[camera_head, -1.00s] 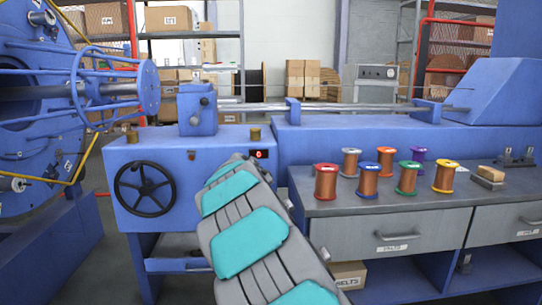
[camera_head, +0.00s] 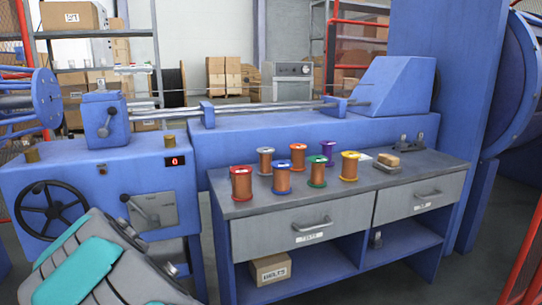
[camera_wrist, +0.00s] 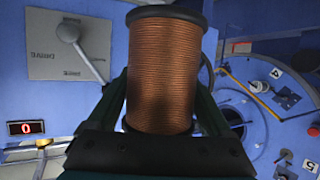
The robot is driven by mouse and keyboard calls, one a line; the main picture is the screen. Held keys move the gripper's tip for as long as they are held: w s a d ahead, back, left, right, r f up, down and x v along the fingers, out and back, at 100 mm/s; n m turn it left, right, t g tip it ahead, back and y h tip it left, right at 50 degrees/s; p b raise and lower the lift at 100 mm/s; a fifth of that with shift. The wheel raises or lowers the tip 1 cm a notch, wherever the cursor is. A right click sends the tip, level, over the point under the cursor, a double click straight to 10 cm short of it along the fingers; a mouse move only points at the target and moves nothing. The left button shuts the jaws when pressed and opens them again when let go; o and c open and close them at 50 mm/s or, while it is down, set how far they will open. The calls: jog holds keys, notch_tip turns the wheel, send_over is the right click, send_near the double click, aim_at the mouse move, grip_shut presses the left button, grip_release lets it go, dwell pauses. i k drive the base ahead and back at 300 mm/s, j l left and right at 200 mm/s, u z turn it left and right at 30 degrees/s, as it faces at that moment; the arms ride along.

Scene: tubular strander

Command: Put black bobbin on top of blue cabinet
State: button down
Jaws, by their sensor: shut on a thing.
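A copper-wound bobbin with black flanges (camera_wrist: 160,70), the black bobbin, fills the middle of the wrist view. My gripper (camera_wrist: 161,98) is shut on it, with a dark finger on either side. In the head view the gripper and bobbin are hidden; only my arm shows at lower left. A blue cabinet (camera_head: 90,170) with a handwheel, a red "0" display and a grey lever panel stands at the left. Its front also shows behind the bobbin in the wrist view (camera_wrist: 45,100), with the panel lettering upside down. Two small brass-coloured pieces stand on its top.
A grey-topped workbench (camera_head: 400,185) right of the cabinet bears several bobbins with red, orange, green, yellow, purple and grey flanges. Machine rods and a blue lever block (camera_head: 104,118) stand behind the cabinet's top. The cabinet's front top between the brass pieces looks clear.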

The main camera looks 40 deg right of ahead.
aim_at(425, 160)
jog(key=l+u, duration=0.1)
jog(key=u, duration=1.55)
jog(key=k+u, duration=0.3)
jog(key=k, duration=1.05)
jog(key=k+z, duration=0.2)
jog(key=k, duration=0.45)
jog(key=k+l+z, duration=0.15)
jog(key=k, duration=0.5)
